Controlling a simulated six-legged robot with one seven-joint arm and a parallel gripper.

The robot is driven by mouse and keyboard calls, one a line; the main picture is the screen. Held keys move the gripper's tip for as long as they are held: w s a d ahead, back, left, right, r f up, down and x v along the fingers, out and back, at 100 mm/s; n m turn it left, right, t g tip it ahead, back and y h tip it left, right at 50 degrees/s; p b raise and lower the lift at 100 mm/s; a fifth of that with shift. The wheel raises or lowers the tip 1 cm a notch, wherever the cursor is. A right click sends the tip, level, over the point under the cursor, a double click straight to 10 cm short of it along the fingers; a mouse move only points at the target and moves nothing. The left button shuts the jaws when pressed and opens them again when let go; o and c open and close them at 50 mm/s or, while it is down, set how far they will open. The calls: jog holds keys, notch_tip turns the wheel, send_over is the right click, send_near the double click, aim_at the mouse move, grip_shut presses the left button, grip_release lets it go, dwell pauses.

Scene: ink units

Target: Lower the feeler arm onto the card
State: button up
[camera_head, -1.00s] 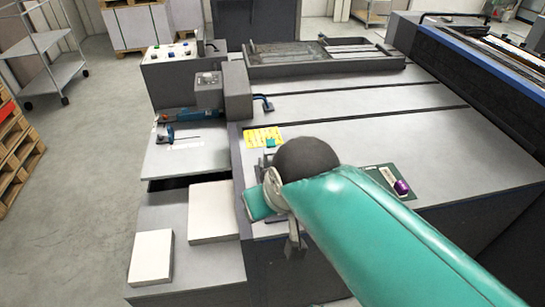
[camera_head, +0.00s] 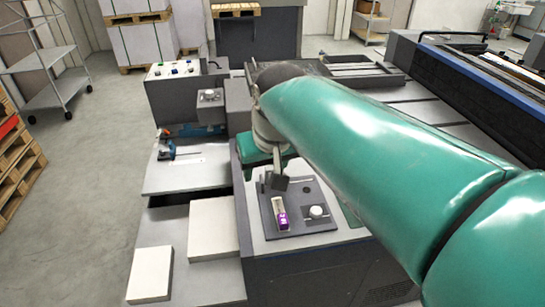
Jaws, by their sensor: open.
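My gripper (camera_head: 273,183) hangs at the end of my green arm, fingers pointing down, open. It is over the back left part of a dark grey plate (camera_head: 305,228) on the machine's near table. On this plate lie a pale strip with a purple end (camera_head: 282,217), just in front of my gripper, and a round white knob (camera_head: 316,212) to its right. I cannot tell for sure which part is the feeler arm or which is the card. My gripper and arm hide the back of the plate; no contact with the strip is clear.
A grey box (camera_head: 209,105) rises behind. My arm covers much of the table's right side.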

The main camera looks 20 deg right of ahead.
jog(key=w+d+m+g, duration=0.1)
jog(key=w+d, duration=0.2)
jog(key=w, duration=0.4)
jog(key=w+d+g, duration=0.1)
jog(key=w+d, duration=0.2)
jog(key=w, duration=0.4)
jog(key=w+d+f+m+g, duration=0.1)
jog(key=w+d+f, duration=0.3)
jog(key=w, duration=0.2)
jog(key=w+d+f+g, duration=0.1)
jog(key=w+d+f, duration=0.2)
jog(key=w, duration=0.4)
jog(key=f, duration=1.4)
jog(key=shift+s+d+f, duration=0.1)
jog(key=shift+s+d, duration=0.1)
jog(key=shift+d, duration=0.05)
grip_shut()
